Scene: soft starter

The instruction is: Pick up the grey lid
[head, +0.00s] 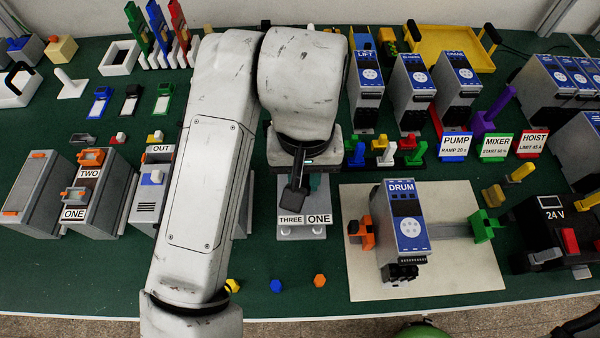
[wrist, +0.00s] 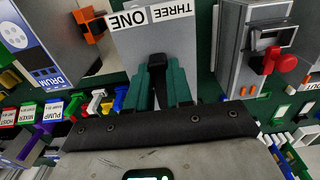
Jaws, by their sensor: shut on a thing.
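My gripper (head: 296,196) points down at the grey lid (head: 302,232), a flat grey piece in the middle of the table, by the labels THREE and ONE. In the wrist view my gripper (wrist: 158,72) is shut on a narrow dark upright part, which looks like the lid's grip. The grey lid (wrist: 137,50) shows as a grey face beyond the fingers, with the labels upside down. My wrist hides the back of it in the head view. Whether it is clear of what lies under it I cannot tell.
The DRUM unit (head: 404,222) stands on a pale board (head: 460,280) to the right. Grey boxes (head: 101,190) stand at the left. A grey unit with a red knob (wrist: 286,62) is close beside my gripper. Small coloured pieces (head: 320,280) lie near the front edge.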

